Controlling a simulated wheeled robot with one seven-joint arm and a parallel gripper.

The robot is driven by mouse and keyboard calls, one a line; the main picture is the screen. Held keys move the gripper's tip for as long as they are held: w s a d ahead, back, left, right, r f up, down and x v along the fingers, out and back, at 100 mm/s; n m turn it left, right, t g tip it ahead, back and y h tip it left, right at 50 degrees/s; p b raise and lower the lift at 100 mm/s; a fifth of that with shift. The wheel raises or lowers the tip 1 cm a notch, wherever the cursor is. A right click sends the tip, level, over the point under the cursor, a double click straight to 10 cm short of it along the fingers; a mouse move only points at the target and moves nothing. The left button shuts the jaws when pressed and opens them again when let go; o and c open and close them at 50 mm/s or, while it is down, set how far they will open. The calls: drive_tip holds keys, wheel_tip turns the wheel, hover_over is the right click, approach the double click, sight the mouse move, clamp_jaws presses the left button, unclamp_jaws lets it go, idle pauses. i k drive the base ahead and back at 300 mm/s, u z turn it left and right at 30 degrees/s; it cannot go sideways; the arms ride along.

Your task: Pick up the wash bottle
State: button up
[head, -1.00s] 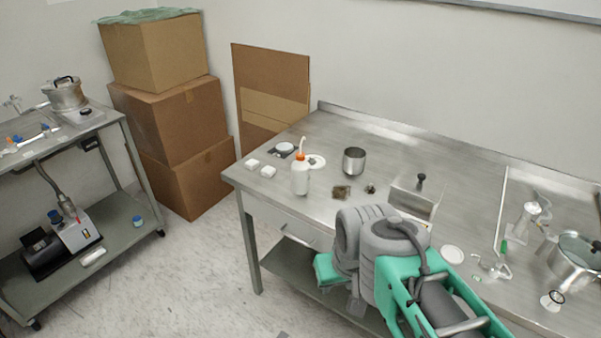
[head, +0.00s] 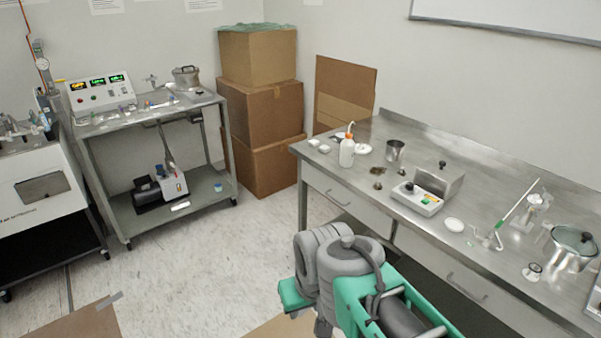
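The wash bottle (head: 347,152) is white with an orange cap and a thin bent spout. It stands upright near the left end of the steel bench (head: 465,199). My grey and green arm shows at the bottom of the head view, in front of the bench and apart from the bottle. My gripper itself cannot be made out.
Stacked cardboard boxes (head: 262,110) and a steel cart (head: 130,205) stand left. Open floor (head: 240,250) lies between.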

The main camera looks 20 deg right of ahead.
sight(347, 152)
drive_tip(key=u, duration=0.8)
drive_tip(key=i, duration=1.05)
drive_tip(key=z, duration=1.1)
drive_tip(key=i, duration=1.2)
drive_tip(key=z, duration=0.3)
